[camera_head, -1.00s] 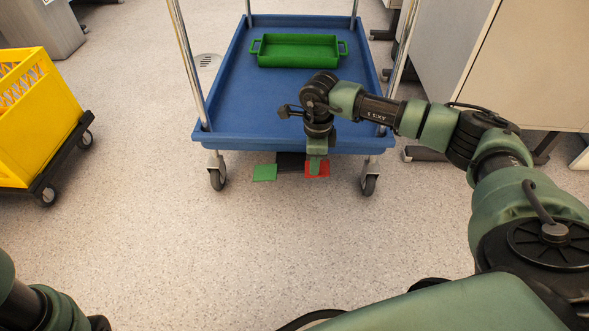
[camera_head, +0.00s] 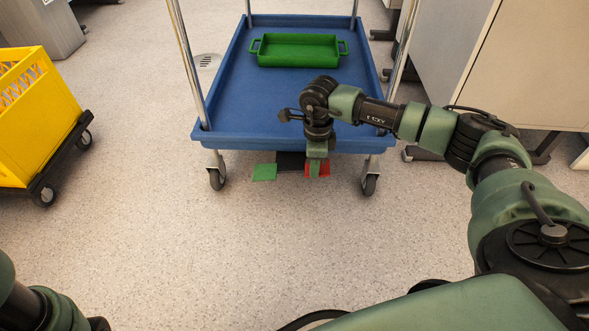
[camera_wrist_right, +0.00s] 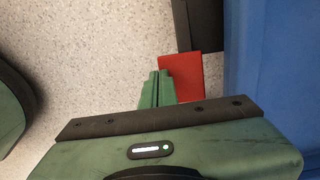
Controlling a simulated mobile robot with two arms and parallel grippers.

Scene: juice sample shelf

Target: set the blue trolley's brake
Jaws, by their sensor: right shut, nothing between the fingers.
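The blue trolley (camera_head: 228,100) stands ahead on castors. Low at its front, a green pedal (camera_head: 264,172) and a red pedal (camera_head: 324,170) stick out side by side from a dark block (camera_head: 290,160). My right gripper (camera_head: 315,172) points down over the red pedal and hides part of it. In the right wrist view the red pedal (camera_wrist_right: 182,78) lies just beyond and beside the shut fingertips (camera_wrist_right: 157,78). Whether they touch it I cannot tell. The jaws hold nothing. Part of my left arm shows at the lower left; its gripper is out of view.
A green tray (camera_head: 298,52) with handles sits on the trolley's deck. A yellow crate (camera_head: 40,120) on a black wheeled base stands at the left. Cabinets (camera_head: 530,65) stand at the right. The floor in front of the trolley is clear.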

